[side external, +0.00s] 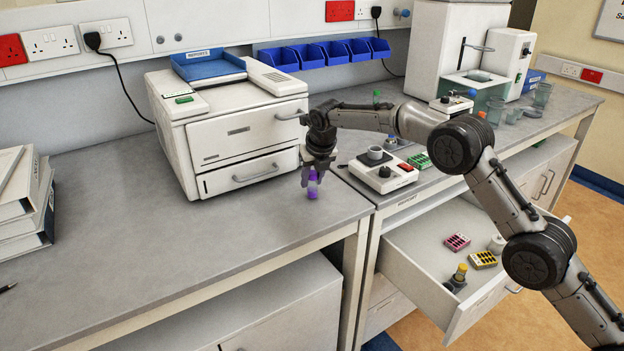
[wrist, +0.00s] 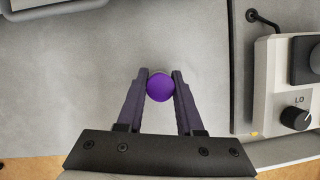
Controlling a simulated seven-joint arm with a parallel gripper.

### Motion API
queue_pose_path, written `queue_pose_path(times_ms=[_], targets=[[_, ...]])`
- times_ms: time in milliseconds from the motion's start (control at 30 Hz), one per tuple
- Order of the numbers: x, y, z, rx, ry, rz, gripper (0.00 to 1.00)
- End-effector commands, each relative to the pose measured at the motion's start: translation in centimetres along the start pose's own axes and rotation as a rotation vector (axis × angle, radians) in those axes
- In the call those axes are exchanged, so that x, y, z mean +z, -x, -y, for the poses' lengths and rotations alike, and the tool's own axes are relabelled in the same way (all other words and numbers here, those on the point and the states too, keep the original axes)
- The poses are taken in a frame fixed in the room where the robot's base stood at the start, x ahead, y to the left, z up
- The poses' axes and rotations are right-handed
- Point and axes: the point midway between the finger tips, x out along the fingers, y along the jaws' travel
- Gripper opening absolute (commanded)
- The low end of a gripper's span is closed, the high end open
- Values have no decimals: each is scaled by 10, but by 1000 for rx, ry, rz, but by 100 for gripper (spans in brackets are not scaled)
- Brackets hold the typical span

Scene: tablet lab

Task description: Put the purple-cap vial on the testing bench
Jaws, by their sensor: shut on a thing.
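The purple-cap vial (side external: 312,188) is upright beneath my gripper (side external: 316,170) in the side view, over the right part of the left grey bench (side external: 180,250). In the wrist view, its round purple cap (wrist: 160,87) sits between the two fingertips of my gripper (wrist: 160,80), which is shut on it. The fingers hide part of the vial. I cannot tell whether its base touches the bench top or is slightly above it.
A white printer-like machine (side external: 235,135) stands behind the vial. A white device with a knob (side external: 383,171) is to the right, on the neighbouring bench. An open drawer (side external: 425,255) holds racks and a yellow-capped vial (side external: 460,272). The left bench's front is clear.

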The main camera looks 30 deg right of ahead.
Motion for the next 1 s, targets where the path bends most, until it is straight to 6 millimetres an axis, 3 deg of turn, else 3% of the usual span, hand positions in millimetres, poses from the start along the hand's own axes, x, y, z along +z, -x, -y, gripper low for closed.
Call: queue_pose_path(times_ms=[367,400,567,867,1000], targets=[[-2,-4,0,1,-1,2,0],[-2,-5,0,1,-1,2,37],[-2,-5,0,1,-1,2,66],[-1,-4,0,1,-1,3,66],[0,7,0,2,-1,5,66]])
